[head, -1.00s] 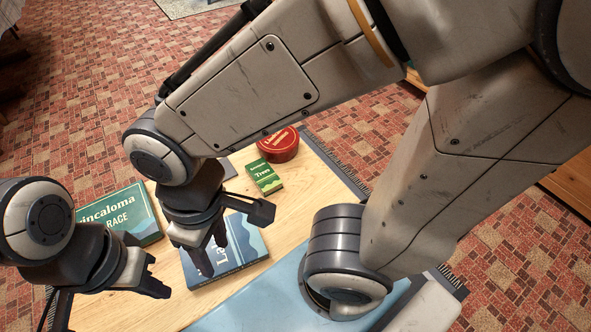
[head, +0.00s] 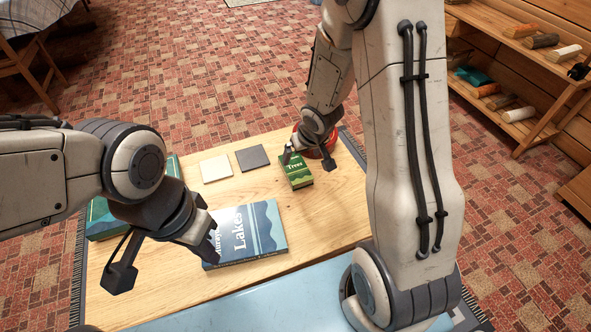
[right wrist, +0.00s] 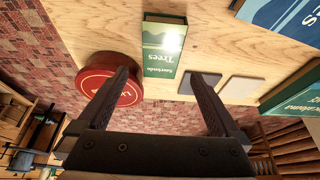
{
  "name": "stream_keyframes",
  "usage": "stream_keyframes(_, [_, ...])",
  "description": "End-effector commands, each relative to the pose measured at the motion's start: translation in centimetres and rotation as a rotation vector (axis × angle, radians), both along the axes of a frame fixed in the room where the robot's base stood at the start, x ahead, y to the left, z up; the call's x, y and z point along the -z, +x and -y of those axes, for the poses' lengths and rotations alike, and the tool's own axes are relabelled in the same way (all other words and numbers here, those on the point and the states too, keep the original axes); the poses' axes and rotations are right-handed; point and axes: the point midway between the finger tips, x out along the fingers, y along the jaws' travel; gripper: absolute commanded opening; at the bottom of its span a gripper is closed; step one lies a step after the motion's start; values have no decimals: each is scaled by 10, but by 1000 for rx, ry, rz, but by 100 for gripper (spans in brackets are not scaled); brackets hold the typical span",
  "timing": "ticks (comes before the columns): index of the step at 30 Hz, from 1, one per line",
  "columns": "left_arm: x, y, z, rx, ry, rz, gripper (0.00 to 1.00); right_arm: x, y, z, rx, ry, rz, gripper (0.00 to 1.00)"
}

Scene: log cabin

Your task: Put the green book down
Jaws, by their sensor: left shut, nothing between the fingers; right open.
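The small green book titled "Trees" (head: 297,174) lies flat on the wooden table, left of the red round tin. It also shows in the right wrist view (right wrist: 162,65), beyond the fingertips. My right gripper (head: 294,152) is beside and above its far end. In the right wrist view the right gripper (right wrist: 163,80) is open, with nothing between its fingers. My left gripper (head: 208,246) is shut and empty by the left edge of the blue "Lakes" book (head: 262,230).
The red tin (right wrist: 122,90) is close to my right gripper's left finger. A pale square (head: 216,168) and a dark grey square (head: 252,158) lie on the table (head: 170,300). A larger green item (head: 105,222) is partly behind my left arm. A shelf (head: 530,125) stands right.

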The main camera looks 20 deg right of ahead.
Motion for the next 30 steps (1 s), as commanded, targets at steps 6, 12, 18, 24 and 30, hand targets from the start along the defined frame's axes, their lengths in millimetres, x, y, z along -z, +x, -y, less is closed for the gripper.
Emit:
stream_keyframes(6, [29, 0, 0, 0, 0, 0, 0, 37, 12, -1, -2, -1, -2, 100])
stream_keyframes(12, [37, 0, 0, 0, 0, 0, 0, 48, 17, -2, -1, -1, -2, 100])
stream_keyframes(18, [60, 0, 0, 0, 0, 0, 0, 76, 26, -3, -2, -2, -1, 100])
stream_keyframes(24, [68, 0, 0, 0, 0, 0, 0, 89, 34, -3, -1, -1, -1, 100])
stream_keyframes(30, [66, 0, 0, 0, 0, 0, 0, 87, 34, -3, 0, -2, -1, 88])
